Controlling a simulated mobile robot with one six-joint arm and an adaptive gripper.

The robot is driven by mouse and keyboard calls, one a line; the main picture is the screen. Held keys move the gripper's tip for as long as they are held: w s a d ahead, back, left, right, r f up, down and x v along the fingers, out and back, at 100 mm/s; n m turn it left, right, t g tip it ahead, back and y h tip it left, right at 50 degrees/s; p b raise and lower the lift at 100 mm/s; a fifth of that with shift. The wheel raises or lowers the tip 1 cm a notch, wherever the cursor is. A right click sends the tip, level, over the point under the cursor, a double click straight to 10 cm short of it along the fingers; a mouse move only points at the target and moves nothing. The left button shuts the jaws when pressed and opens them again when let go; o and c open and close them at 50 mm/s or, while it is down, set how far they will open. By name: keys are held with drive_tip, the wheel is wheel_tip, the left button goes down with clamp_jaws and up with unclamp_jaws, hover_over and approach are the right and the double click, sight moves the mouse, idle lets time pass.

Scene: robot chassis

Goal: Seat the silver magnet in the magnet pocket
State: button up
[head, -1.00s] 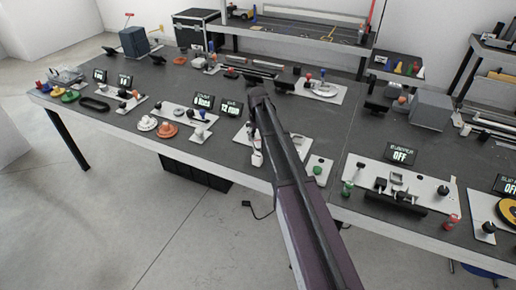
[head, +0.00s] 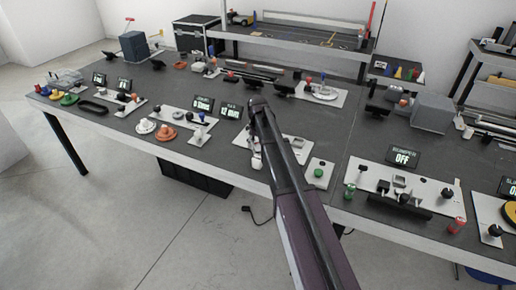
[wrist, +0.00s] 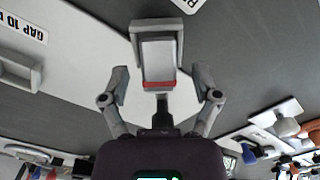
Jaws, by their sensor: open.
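In the wrist view, a pale silver block with a red band at its near end, which looks like the silver magnet (wrist: 158,62), lies in line with my gripper. A grey U-shaped holder (wrist: 156,25), possibly the magnet pocket, borders its far end and sides; how deep the block sits in it is unclear. My gripper (wrist: 161,80) is open, with one finger on each side of the block and visible gaps between. In the head view my arm hides the gripper's fingertips and the block over the white plate (head: 290,152).
Another grey bracket (wrist: 20,70) stands on the plate at left, by a "GAP 10" label (wrist: 24,28).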

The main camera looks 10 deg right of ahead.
sight(258, 143)
clamp_jaws()
drive_tip(key=shift+r, duration=0.15)
wheel_tip(258, 143, up, 3)
drive_tip(key=p, duration=0.3)
drive_tip(key=shift+r+p, duration=0.2)
drive_tip(key=shift+p, duration=0.15)
drive_tip(key=s+r+p, duration=0.1)
drive_tip(key=s, duration=1.5)
drive_tip(key=shift+r, duration=0.15)
drive_tip(key=shift+s, duration=0.1)
